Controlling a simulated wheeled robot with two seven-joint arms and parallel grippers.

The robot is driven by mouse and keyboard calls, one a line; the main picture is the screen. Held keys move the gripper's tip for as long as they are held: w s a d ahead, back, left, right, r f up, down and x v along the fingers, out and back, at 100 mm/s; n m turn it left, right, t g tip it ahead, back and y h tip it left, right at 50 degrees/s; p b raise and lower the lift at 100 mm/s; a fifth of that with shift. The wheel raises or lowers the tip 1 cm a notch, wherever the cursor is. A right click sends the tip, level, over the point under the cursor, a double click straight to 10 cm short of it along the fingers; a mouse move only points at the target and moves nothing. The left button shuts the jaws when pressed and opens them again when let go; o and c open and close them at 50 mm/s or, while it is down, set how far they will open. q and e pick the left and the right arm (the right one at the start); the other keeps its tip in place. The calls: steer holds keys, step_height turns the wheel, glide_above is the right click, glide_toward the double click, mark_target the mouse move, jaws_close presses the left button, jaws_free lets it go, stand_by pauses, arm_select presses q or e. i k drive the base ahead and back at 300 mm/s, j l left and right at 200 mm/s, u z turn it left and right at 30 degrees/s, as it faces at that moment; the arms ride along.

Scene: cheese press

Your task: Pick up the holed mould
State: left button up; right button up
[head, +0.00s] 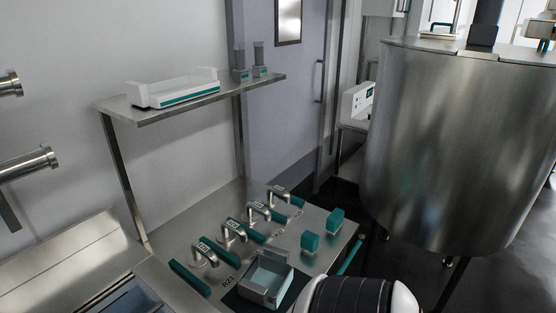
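A square open-topped mould (265,280), grey outside and teal inside, sits on a dark mat at the front of the steel bench. It is upright and looks empty. Whether its walls or floor have holes is too small to tell. A black and white part of my own arm shows at the bottom edge, just right of the mould, and may cover part of the mat. No gripper fingers show in this view.
Several metal handles with teal bars (233,232) line the steel bench (185,215). Two teal blocks (310,243) (335,220) stand right of them. A shelf (120,106) above holds a white tray (180,92). A large steel vat (455,150) stands at right.

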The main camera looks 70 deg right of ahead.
mark_target(265, 281)
steer(key=z, duration=2)
steer(key=l+z, duration=0.3)
steer(key=k, duration=0.05)
